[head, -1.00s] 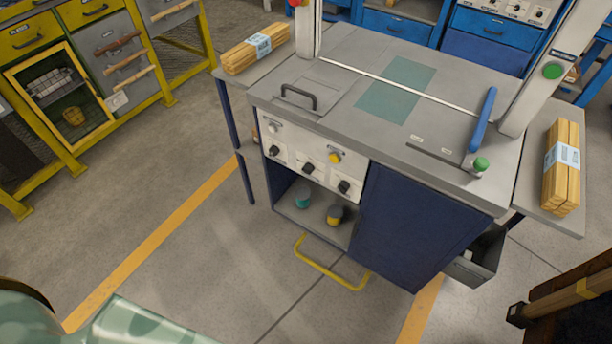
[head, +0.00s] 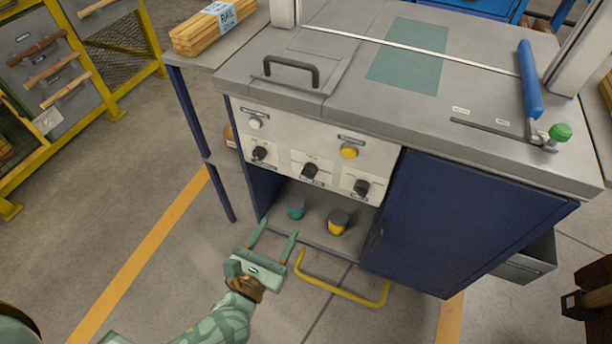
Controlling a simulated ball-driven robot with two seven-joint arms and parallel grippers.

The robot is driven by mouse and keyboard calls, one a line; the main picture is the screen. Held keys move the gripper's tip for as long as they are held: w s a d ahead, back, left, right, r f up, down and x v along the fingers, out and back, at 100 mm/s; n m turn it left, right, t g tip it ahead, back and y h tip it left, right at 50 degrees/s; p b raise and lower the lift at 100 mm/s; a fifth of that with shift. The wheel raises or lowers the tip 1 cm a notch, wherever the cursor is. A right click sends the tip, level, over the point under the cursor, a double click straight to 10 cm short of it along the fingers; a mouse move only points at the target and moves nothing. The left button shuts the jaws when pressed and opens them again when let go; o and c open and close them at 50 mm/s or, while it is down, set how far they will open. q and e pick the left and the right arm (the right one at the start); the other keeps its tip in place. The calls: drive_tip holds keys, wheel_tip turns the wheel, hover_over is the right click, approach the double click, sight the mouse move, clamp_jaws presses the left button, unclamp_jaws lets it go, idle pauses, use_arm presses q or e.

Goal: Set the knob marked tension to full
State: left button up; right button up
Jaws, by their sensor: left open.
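The white control panel (head: 315,146) is on the front of the grey-topped machine. It carries a row of three black knobs: a left knob (head: 259,153), a middle knob (head: 310,171) and a right knob (head: 361,187). The labels by them are too small to read, so I cannot tell which is marked tension. A white button (head: 254,123) and a yellow button (head: 349,152) sit above the knobs. My left gripper (head: 273,234) is open and empty, below the panel and in front of the open shelf, apart from the knobs. My right gripper is not in view.
The shelf below the panel holds a teal-topped can (head: 296,207) and a yellow can (head: 338,221). A yellow foot bar (head: 340,290) sticks out at floor level. A blue lever (head: 529,80) and a black handle (head: 291,70) are on top.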

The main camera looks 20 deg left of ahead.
use_arm(q)
drive_tip(key=b, duration=0.1)
approach(306, 177)
drive_tip(key=w+b, duration=0.1)
drive_tip(key=w, duration=0.3)
drive_tip(key=w+b, duration=0.2)
drive_tip(key=w, duration=0.2)
drive_tip(key=shift+w+d+f, duration=0.2)
drive_tip(key=shift+w, duration=0.2)
drive_tip(key=shift+w+r, duration=0.15)
drive_tip(key=shift+w, duration=0.25)
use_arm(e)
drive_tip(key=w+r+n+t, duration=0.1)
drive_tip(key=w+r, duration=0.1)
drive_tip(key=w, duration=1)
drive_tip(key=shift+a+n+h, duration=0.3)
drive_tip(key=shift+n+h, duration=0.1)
use_arm(q)
drive_tip(key=c, duration=1)
